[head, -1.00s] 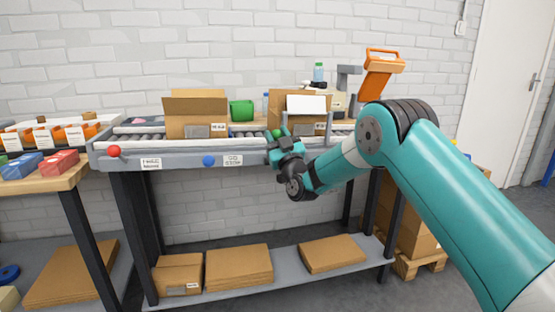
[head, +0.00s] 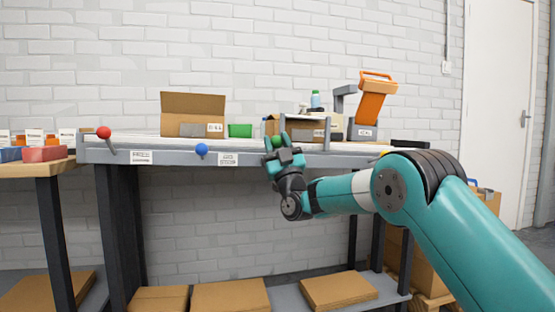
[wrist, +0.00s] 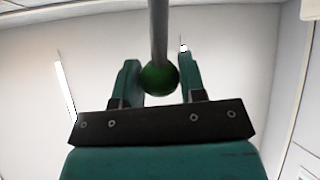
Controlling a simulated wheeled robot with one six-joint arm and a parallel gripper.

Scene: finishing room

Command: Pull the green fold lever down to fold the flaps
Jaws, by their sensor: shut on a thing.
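The green lever knob (head: 277,141) is at the front edge of the conveyor bench, left of the right-hand carton (head: 289,130). My gripper (head: 279,147) is shut on this knob, reaching up from below. In the wrist view the green knob (wrist: 158,79) sits between the two fingers of my gripper (wrist: 160,66), with its grey rod running up from it. The right-hand carton stands behind the lever inside a grey frame. Its top looks low, with a pale flap lying nearly flat; the frame and my gripper hide part of it.
A red knob (head: 103,132) and a blue knob (head: 202,149) are on the bench front to the left. An orange tape dispenser (head: 372,98) is at right.

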